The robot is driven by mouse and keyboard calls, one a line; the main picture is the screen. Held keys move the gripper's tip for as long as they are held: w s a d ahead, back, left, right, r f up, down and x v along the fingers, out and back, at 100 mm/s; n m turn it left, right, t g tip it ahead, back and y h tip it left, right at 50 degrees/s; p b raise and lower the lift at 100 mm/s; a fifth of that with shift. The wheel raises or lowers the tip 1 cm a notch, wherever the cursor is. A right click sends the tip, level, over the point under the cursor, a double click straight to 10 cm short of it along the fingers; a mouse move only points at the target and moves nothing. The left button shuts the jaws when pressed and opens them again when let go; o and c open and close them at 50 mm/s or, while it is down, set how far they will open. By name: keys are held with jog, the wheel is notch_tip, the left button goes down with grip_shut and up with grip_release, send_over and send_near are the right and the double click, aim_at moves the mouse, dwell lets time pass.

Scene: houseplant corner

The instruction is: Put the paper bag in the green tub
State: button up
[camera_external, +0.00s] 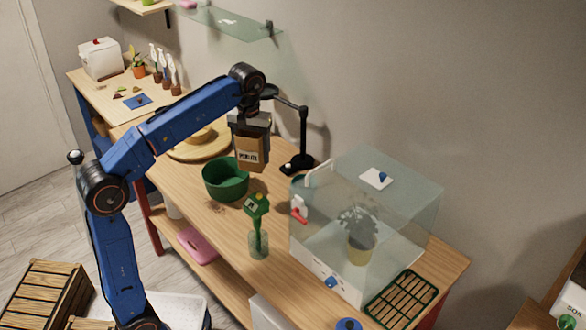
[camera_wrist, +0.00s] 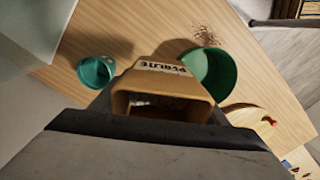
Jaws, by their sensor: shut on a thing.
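The brown paper bag (camera_external: 250,153) has a white label reading "PERLITE". My gripper (camera_external: 251,122) is shut on its upper part and holds it above the bench, upright or nearly so. In the wrist view the bag (camera_wrist: 155,90) shows its open top, with pale contents inside. The green tub (camera_external: 226,182) stands on the wooden bench, below and to the left of the bag in the external view. In the wrist view the tub (camera_wrist: 224,72) is beyond the bag, to its right, and the bag hides part of its rim.
A clear glass case (camera_external: 400,200) with a plant stands to the right. A black lamp stand (camera_external: 298,163) is behind. A round wooden board (camera_external: 192,151) lies left of the tub. Brown crumbs lie near the tub.

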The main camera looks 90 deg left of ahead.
jog(key=s+a+f+n, duration=0.35)
jog(key=s+a, duration=0.25)
jog(key=s, duration=0.5)
jog(key=shift+m, duration=0.35)
jog(key=shift+w+d+f, duration=0.1)
jog(key=shift+f, duration=2.6)
jog(key=shift+w+d+f, duration=0.1)
jog(key=shift+f, duration=2.55)
jog(key=shift+f, duration=0.15)
jog(key=o, duration=1.1)
jog(key=shift+c, duration=0.2)
notch_tip(320, 180, up, 12)
